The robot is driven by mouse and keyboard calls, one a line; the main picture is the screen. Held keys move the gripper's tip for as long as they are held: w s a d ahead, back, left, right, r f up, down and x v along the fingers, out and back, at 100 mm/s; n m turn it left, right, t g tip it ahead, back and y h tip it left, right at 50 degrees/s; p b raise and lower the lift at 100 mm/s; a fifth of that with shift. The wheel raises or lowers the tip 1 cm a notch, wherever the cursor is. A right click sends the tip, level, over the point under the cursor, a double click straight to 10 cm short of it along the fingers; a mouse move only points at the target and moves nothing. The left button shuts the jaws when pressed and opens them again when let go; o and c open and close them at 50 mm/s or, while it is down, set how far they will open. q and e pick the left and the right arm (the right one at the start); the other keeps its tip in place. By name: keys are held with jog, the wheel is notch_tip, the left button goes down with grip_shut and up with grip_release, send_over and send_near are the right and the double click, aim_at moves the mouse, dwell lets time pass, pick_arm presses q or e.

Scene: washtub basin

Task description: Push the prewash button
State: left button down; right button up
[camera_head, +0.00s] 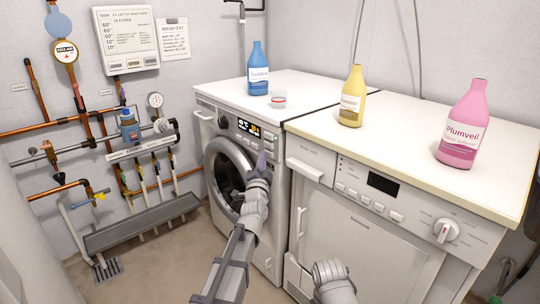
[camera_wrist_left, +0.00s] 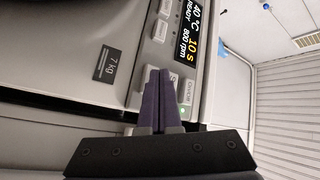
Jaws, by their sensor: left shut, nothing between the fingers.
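The front-loading washing machine (camera_head: 235,110) stands at the left, with a lit display and a row of buttons (camera_head: 268,136) along its top panel. In the left wrist view the display (camera_wrist_left: 187,35) reads 40 °C, 10 s, READY and 800 rpm. Several pale buttons (camera_wrist_left: 160,30) sit beside it, one marked on/off (camera_wrist_left: 184,90). I cannot read which is prewash. My left gripper (camera_head: 262,160) is shut and empty, its purple fingers (camera_wrist_left: 158,78) in front of the panel's buttons, partly covering one. Contact cannot be told. My right gripper is not in view.
A second machine (camera_head: 360,220) with a knob (camera_head: 446,230) stands to the right. Pipes and valves line the left wall.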

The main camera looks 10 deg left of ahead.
pick_arm(q)
jog(key=shift+w+d, duration=0.25)
jog(key=shift+w, duration=0.05)
jog(key=shift+s+a, duration=0.1)
dwell(0.4)
jog(key=shift+s+a, duration=0.5)
jog(key=shift+s, duration=0.15)
jog(key=shift+s+a, duration=0.95)
jog(key=shift+s, duration=0.25)
jog(key=shift+s+a, duration=0.9)
jog(key=shift+s, duration=0.25)
